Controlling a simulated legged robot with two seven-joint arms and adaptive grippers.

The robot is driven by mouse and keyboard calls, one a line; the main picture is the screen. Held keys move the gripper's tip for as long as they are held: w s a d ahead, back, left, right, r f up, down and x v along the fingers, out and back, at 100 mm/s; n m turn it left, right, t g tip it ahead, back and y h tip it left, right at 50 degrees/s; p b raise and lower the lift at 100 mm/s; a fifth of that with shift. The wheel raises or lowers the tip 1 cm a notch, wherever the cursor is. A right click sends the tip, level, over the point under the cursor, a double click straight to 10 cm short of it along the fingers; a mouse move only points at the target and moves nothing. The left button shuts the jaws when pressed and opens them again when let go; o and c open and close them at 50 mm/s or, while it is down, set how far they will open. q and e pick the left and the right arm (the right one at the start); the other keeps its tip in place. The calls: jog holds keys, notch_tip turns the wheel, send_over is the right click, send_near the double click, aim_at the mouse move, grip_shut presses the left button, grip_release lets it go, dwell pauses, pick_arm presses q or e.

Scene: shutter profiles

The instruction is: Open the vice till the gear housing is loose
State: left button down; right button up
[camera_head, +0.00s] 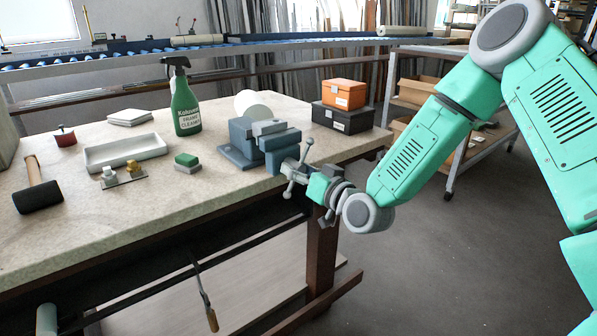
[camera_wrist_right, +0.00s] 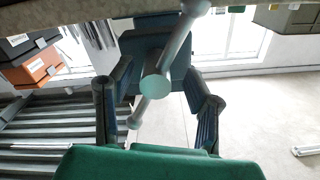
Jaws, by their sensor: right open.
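The blue-grey vice (camera_head: 244,137) stands at the front right edge of the workbench, and its body also shows in the right wrist view (camera_wrist_right: 150,45). A light grey block (camera_head: 268,127), apparently the gear housing, sits at the top of its jaws; whether it is clamped I cannot tell. The vice handle (camera_head: 289,189), a grey bar with ball ends, crosses the screw end and also shows in the wrist view (camera_wrist_right: 175,50). My right gripper (camera_head: 322,188) is open in front of the handle. In the wrist view its fingers (camera_wrist_right: 157,95) stand either side of the screw end, apart from it. My left gripper is out of view.
On the workbench (camera_head: 225,200) are a green spray bottle (camera_head: 185,105), a white tray (camera_head: 125,152), a mallet (camera_head: 38,190), and a green-and-grey block (camera_head: 187,163). An orange box (camera_head: 344,94) sits on a black box (camera_head: 342,118) right of the vice. Open floor lies at front right.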

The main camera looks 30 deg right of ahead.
jog(key=shift+d, duration=0.1)
jog(key=shift+d+f, duration=0.1)
jog(key=shift+d, duration=0.15)
grip_shut()
jog(key=shift+a, duration=0.15)
jog(key=shift+n, duration=0.3)
